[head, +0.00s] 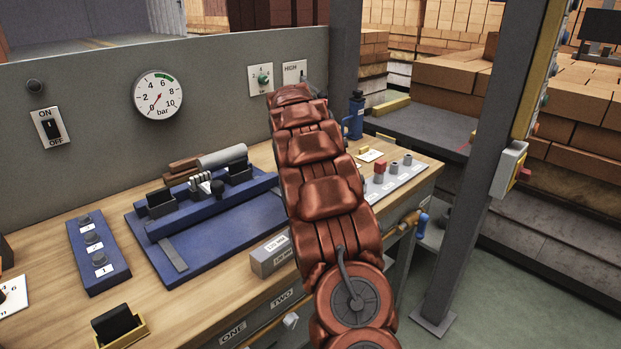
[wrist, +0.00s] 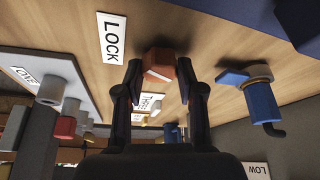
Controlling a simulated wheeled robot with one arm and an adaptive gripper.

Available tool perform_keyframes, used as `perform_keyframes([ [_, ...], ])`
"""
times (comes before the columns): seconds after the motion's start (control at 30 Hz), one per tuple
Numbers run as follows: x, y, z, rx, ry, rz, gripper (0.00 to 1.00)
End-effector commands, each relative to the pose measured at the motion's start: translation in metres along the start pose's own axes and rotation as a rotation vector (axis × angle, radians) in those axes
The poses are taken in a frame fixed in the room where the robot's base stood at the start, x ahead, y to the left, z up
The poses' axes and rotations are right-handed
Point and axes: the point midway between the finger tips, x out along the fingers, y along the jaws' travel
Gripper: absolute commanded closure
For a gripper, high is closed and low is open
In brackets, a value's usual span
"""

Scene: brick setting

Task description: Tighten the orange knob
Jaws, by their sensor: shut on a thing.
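The orange knob (wrist: 158,62) is a small block with a white line on its face, on the wooden bench top. My gripper (wrist: 160,70) has its two dark fingers on either side of it, shut on it. A white LOCK label (wrist: 111,38) lies beside the knob. Another label (wrist: 151,103), partly hidden by the fingers, lies on the other side. In the head view my arm covers the knob and my gripper.
A blue fitting (wrist: 262,105) stands right of my gripper in the wrist view. A grey strip (head: 401,177) with several small pegs lies near the bench's right end. A blue fixture (head: 220,225) sits left of my arm. A grey post (head: 470,170) stands at right.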

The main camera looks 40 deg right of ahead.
Motion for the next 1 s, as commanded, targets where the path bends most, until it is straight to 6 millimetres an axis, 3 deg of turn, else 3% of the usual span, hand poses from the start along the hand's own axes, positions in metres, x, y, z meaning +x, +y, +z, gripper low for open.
perform_keyframes([
  [0.2, 0.000, 0.000, 0.001, -0.001, -0.002, 0.001, 0.97],
  [0.23, 0.001, 0.000, 0.001, -0.001, -0.002, 0.001, 0.59],
  [0.43, 0.000, 0.000, 0.000, -0.001, -0.002, 0.000, 0.38],
  [0.77, -0.001, 0.000, 0.000, -0.001, -0.001, -0.001, 0.37],
  [1.0, -0.026, -0.001, -0.001, -0.001, 0.003, -0.004, 0.37],
])
